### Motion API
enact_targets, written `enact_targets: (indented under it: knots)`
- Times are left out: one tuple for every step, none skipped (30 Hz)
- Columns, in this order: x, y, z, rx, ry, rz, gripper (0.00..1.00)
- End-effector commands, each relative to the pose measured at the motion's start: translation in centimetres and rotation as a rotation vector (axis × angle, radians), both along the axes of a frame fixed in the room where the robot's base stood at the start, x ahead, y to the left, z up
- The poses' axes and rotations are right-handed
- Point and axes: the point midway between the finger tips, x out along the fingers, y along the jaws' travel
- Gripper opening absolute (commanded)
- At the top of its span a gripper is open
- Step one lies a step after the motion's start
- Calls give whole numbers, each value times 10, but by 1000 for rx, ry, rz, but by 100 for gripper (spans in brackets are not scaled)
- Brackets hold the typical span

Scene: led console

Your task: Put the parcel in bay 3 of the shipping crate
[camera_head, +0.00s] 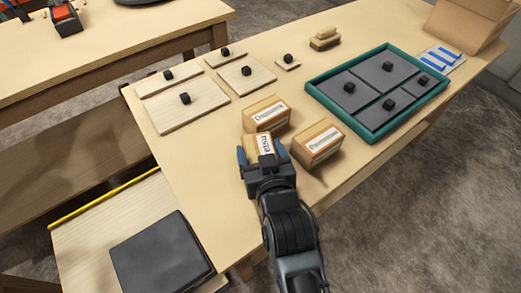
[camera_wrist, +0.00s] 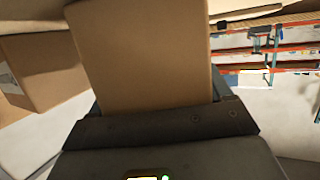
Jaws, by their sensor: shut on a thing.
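My gripper (camera_head: 263,158) is shut on a cardboard parcel (camera_head: 264,143) with a white printed label, near the table's front edge. In the wrist view the parcel (camera_wrist: 145,55) stands tall between the jaws. I cannot tell whether it touches the table. A teal-rimmed tray (camera_head: 316,94), perhaps the shipping crate, lies at the right. Several dark grey panels with black knobs fill its inside, one of them at the back right (camera_head: 384,67). No bay numbers are readable.
Two more labelled boxes stand close by, one behind (camera_head: 266,111) and one to the right (camera_head: 321,144). Pale boards with black knobs (camera_head: 196,107) lie at the left. A small wooden block (camera_head: 325,39), a blue-striped card (camera_head: 437,61) and an open carton (camera_head: 472,22) are farther back.

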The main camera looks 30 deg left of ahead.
Motion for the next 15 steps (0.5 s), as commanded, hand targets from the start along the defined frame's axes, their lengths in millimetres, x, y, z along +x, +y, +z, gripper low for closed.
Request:
enact_targets:
  knots:
    - [0,0,1,1,-1,0,34]
    - [0,0,1,1,-1,0,34]
    - [0,0,-1,1,-1,0,34]
    - [0,0,-2,1,-1,0,34]
    - [0,0,-3,1,-1,0,34]
    - [0,0,-3,0,0,0,82]
    - [0,0,-3,0,0,0,84]
    - [0,0,-3,0,0,0,87]
    - [0,0,-3,-1,1,0,91]
    - [0,0,-3,-1,1,0,94]
    - [0,0,-3,0,0,0,97]
    - [0,0,-3,-1,1,0,100]
    - [0,0,-3,0,0,0,100]
    - [0,0,-3,0,0,0,100]
    - [0,0,-3,-1,1,0,100]
